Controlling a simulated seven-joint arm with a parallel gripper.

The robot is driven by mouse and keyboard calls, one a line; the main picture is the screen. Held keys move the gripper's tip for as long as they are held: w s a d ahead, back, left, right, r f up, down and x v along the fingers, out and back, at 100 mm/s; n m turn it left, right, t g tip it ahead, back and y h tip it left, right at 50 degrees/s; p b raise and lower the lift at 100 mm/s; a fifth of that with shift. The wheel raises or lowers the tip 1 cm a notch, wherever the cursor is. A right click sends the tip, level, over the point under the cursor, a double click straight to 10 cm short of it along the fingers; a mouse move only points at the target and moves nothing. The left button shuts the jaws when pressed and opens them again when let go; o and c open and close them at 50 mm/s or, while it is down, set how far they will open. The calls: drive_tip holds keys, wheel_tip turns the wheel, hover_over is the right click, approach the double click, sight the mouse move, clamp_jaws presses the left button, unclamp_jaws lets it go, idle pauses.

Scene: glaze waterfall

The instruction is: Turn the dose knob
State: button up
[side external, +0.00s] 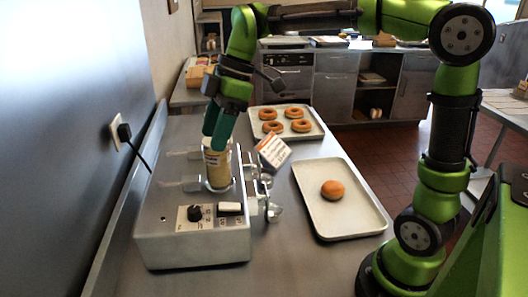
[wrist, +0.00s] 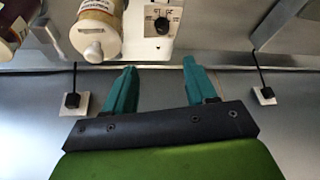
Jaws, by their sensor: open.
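In the side external view, a black knob (side external: 194,213) sits on the light front panel of a metal dispensing machine (side external: 160,238), left of a white switch (side external: 230,208). In the wrist view, a black knob (wrist: 162,25) on a light marked panel shows beyond the fingertips, apart from them; I cannot tell if it is the same knob. My gripper (side external: 213,135) has teal fingers pointing down beside the top of a cream bottle (side external: 217,170) on the machine. In the wrist view my gripper (wrist: 160,72) is open, with nothing between its fingers.
A cream bottle (wrist: 98,28) and a dark bottle (wrist: 15,22) show at upper left in the wrist view. A wall plug (side external: 123,132) is at left.

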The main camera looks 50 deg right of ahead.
drive_tip(key=n, duration=0.1)
approach(194, 209)
drive_tip(key=x, duration=0.8)
drive_tip(key=shift+w+f, duration=0.1)
drive_tip(key=shift+f, duration=0.15)
drive_tip(key=c, duration=1)
